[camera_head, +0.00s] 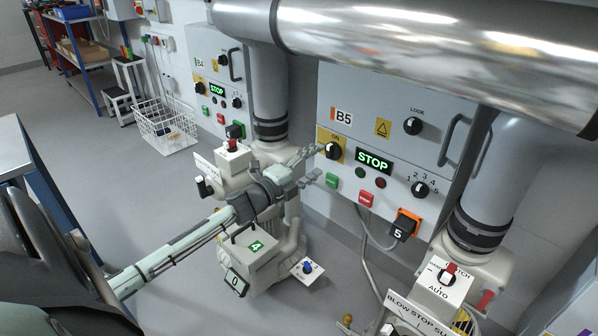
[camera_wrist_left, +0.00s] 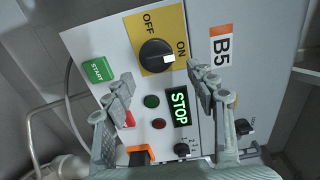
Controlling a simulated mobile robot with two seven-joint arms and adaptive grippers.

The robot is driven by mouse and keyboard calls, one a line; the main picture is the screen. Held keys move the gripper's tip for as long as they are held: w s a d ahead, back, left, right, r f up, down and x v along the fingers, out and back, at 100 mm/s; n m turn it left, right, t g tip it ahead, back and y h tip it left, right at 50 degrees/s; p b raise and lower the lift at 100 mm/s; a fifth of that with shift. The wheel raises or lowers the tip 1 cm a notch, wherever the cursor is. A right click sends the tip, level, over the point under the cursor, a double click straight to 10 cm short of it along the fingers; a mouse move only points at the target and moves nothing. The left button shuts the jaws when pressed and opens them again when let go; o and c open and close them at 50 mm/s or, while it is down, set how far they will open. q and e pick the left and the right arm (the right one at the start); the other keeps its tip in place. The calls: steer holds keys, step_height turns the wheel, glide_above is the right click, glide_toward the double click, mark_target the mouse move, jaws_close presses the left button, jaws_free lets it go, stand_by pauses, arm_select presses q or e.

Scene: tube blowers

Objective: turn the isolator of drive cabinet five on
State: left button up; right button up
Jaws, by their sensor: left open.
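Cabinet B5 (camera_head: 345,95) is a grey panel on the wall. Its isolator (camera_head: 333,151) is a black rotary knob on a yellow plate, marked ON and OFF. In the left wrist view the knob (camera_wrist_left: 157,55) has a white mark at its right end, which appears to point toward ON. My left gripper (camera_head: 315,165) is open and empty just in front of the panel, left of and slightly below the knob. In the left wrist view its spread fingers (camera_wrist_left: 166,84) lie below the knob to either side, with no visible contact. My right gripper is out of view.
A green-lit STOP display (camera_head: 375,160), a green START button (camera_head: 332,180) and a red button (camera_head: 366,199) sit close to the isolator. A door handle (camera_head: 453,141) juts out at right. A blower with a "4" label (camera_head: 256,246) stands under my left arm.

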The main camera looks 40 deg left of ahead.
arm_select(q)
steer(key=s, duration=0.7)
steer(key=shift+s+a, duration=0.25)
steer(key=shift+a, duration=0.05)
